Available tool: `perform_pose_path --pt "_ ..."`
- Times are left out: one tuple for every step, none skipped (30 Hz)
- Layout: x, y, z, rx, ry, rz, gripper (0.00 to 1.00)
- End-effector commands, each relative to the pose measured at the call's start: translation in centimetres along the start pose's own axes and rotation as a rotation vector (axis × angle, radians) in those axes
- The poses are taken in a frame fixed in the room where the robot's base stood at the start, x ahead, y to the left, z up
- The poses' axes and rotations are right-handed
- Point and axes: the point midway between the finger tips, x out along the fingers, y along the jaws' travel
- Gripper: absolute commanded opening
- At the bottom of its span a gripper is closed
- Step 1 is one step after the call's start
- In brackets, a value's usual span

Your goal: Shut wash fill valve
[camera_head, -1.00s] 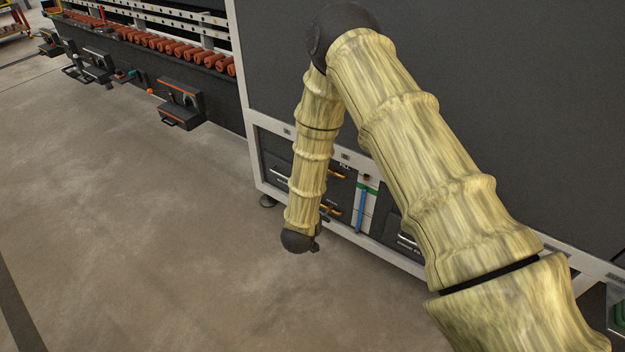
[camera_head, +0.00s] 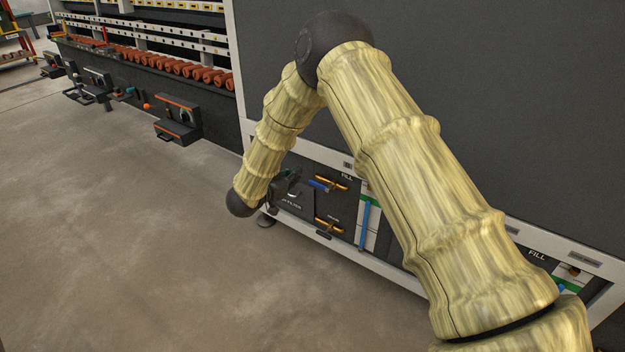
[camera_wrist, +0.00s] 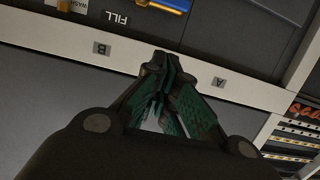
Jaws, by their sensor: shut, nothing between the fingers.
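The fill valve (camera_head: 333,183) has a brass-coloured handle with a blue part, left of the FILL label on the dark lower panel of the washer. In the wrist view, the fill valve (camera_wrist: 163,5) is cut by the top edge, near upside-down FILL and WASH labels. My gripper (camera_wrist: 165,72) is shut and empty. It shows in front of the pale frame rail, between the B and A labels, with the valve beyond and apart from its fingertips in the picture. In the head view I cannot clearly make out its fingertips.
A second brass valve (camera_head: 329,226) sits below the first. A blue upright tube (camera_head: 365,222) stands to their right. Another FILL label (camera_head: 537,255) marks a panel at far right. The pale frame rail (camera_wrist: 225,83) runs above the valve panel. Open floor (camera_head: 110,240) lies left.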

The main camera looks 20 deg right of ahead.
Motion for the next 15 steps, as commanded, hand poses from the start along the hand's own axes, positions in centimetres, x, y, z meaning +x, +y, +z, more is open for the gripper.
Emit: perform_pose_path --pt "0.0 0.0 0.0 0.0 0.0 0.0 0.0" --pt "0.0 0.0 0.0 0.0 0.0 0.0 0.0" --pt "0.1 0.0 0.1 0.0 0.0 0.0 0.0" --pt "0.2 0.0 0.1 0.0 0.0 0.0 0.0" --pt "0.3 0.0 0.1 0.0 0.0 0.0 0.0" --pt "0.6 0.0 0.1 0.0 -0.001 0.0 0.0" --pt "0.9 0.1 0.2 0.0 -0.001 0.0 0.0" --pt "1.2 0.1 0.2 0.0 -0.001 0.0 0.0" --pt "1.7 0.1 0.2 0.0 0.0 0.001 0.0" --pt "2.1 0.1 0.2 0.0 0.0 0.001 0.0" --pt "2.5 0.1 0.2 0.0 0.0 0.002 0.0" --pt "3.2 0.1 0.3 0.0 0.0 0.002 0.0" --pt "3.7 0.1 0.3 0.0 0.0 0.002 0.0" --pt "4.2 0.1 0.4 0.001 -0.001 0.001 0.0" --pt "4.9 0.1 0.3 0.001 0.0 0.001 0.0"
